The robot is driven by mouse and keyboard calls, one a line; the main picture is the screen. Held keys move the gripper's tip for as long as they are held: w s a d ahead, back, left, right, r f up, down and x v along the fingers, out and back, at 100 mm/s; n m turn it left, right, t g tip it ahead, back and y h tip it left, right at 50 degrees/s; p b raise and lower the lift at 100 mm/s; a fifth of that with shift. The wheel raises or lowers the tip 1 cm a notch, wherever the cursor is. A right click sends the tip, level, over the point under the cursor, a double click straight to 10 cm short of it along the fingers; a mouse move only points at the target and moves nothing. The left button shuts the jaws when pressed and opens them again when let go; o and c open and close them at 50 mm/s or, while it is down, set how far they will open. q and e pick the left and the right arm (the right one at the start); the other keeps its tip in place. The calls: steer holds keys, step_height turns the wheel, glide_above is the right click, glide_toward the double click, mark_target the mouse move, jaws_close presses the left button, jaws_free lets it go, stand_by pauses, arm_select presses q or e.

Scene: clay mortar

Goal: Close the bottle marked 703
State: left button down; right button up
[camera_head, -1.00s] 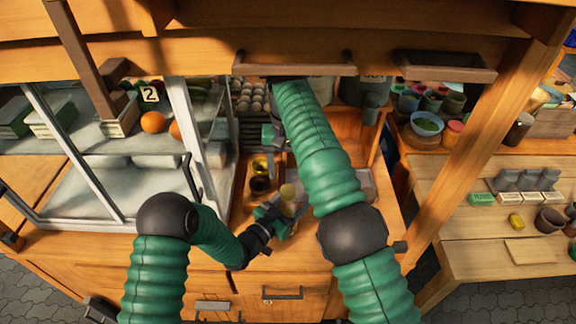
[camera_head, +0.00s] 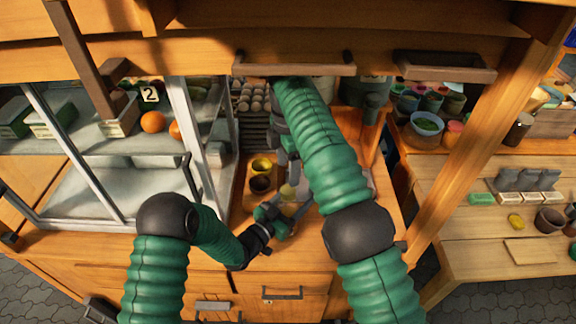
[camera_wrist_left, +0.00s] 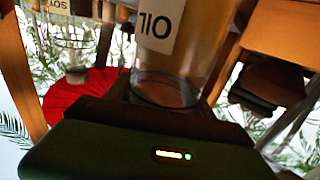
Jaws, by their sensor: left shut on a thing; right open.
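My left gripper (camera_head: 284,218) is shut on a glass bottle (camera_head: 288,193) with yellowish contents, low over the wooden counter. In the left wrist view the bottle (camera_wrist_left: 185,60) fills the upper middle, with a white label that seems to read "OIL"; no 703 is legible. Its top is out of that view and too small to judge in the head view. My right gripper (camera_head: 288,152) is open, behind and just above the bottle, partly hidden by its own arm. I cannot make out a separate cap.
Two small bowls, one yellow (camera_head: 261,165) and one dark (camera_head: 260,184), stand just left of the bottle. Stacked egg trays (camera_head: 250,105) are behind. A glass cabinet (camera_head: 100,190) borders the left; a wooden post (camera_head: 470,150) stands right. Another labelled glass vessel (camera_wrist_left: 62,25) shows in the wrist view.

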mark_target(288, 189)
step_height(288, 189, down, 8)
stand_by(0.5)
steer(key=shift+c, duration=0.5)
